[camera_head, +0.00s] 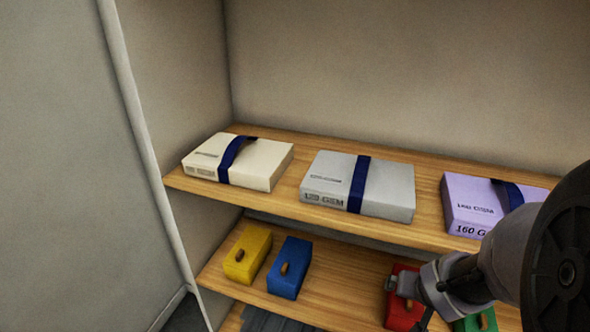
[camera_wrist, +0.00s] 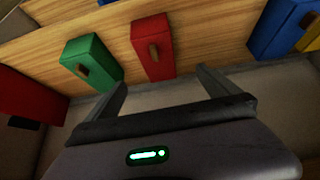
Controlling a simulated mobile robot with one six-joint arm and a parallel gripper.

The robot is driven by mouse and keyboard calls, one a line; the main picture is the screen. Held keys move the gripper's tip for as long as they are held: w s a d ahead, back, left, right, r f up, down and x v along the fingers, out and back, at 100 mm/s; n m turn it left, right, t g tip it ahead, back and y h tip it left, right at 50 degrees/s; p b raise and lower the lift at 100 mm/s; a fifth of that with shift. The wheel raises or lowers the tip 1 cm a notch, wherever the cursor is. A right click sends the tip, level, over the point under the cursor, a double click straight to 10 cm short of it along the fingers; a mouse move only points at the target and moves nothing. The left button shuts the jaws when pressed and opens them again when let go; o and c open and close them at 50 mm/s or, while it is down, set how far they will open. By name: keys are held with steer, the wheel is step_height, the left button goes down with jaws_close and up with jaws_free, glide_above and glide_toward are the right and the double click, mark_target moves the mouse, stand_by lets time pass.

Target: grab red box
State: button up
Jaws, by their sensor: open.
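The red box (camera_head: 401,312) stands on the lower wooden shelf in the head view, partly hidden behind my gripper and arm. It has a small brown knob on its face. In the wrist view the red box (camera_wrist: 152,48) is whole, a little beyond my fingertips and between their lines. My gripper (camera_wrist: 163,84) is open and empty, its two fingers spread and apart from the box. In the head view the gripper (camera_head: 424,312) is in front of the red box, at the lower right; its fingers are hard to make out there.
A green box (camera_head: 480,322) stands just beside the red one. A blue box (camera_head: 289,268) and a yellow box (camera_head: 247,254) stand further left, with bare shelf between. The upper shelf (camera_head: 290,208) above holds cream, grey and purple paper packs. A wall closes the left side.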

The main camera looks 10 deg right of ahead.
steer(key=b+x, duration=0.3)
steer(key=x, duration=0.1)
steer(key=b+x, duration=0.3)
steer(key=x, duration=0.1)
steer(key=b+x, duration=0.3)
steer(key=x, duration=0.1)
steer(key=shift+s+f, duration=0.2)
steer(key=shift+s, duration=0.2)
steer(key=b+x, duration=0.3)
steer(key=x, duration=0.2)
steer(key=shift+d+f+b, duration=0.2)
steer(key=shift+f+b, duration=0.15)
steer(key=shift+b, duration=0.05)
steer(key=shift+r, duration=0.15)
steer(key=c, duration=1.5)
